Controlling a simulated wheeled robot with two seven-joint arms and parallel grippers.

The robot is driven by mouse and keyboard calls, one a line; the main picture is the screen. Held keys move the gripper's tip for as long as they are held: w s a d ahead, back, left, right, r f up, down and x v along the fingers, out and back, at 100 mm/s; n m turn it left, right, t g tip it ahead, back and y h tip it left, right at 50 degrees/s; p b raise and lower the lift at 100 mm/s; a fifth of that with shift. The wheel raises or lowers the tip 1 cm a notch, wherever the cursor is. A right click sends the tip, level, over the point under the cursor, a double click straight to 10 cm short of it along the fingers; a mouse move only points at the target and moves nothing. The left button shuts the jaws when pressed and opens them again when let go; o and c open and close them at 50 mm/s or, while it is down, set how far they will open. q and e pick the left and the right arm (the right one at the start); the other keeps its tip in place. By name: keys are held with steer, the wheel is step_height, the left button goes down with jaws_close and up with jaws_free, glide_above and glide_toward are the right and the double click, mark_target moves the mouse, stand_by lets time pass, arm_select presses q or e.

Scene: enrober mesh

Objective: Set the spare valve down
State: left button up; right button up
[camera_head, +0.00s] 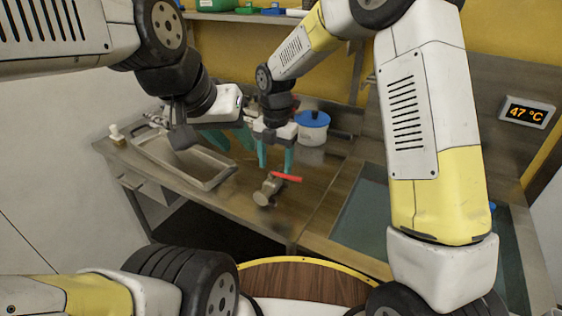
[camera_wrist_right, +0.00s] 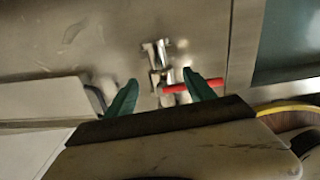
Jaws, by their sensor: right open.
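The spare valve, a metal fitting (camera_head: 264,192) with a red handle (camera_head: 287,177), lies on the metal worktop (camera_head: 235,205).
A shallow metal tray (camera_head: 213,183) lies on the left of the worktop. A white pot with a blue lid (camera_head: 313,128) stands behind the grippers. A recessed blue-green surface (camera_head: 365,222) is at right. A wall display (camera_head: 527,111) reads 47 °C. The two grippers are close together.

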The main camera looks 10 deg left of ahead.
steer(key=s+d+r+m+t, duration=0.15)
steer(key=d+r+m, duration=0.5)
steer(key=r, duration=0.75)
steer(key=s+d+r+m+t+y, duration=0.1)
steer(key=s+d+r+m+t, duration=0.1)
steer(key=s+d+m, duration=0.6)
steer(key=s+d+r+m+t+y, duration=0.1)
steer(key=s+d+r+m+t, duration=0.2)
steer(key=s+d+m, duration=0.6)
steer(key=s+m, duration=0.1)
steer(key=m, duration=0.7)
steer(key=shift+s+d, duration=0.15)
steer(key=shift+d, duration=0.05)
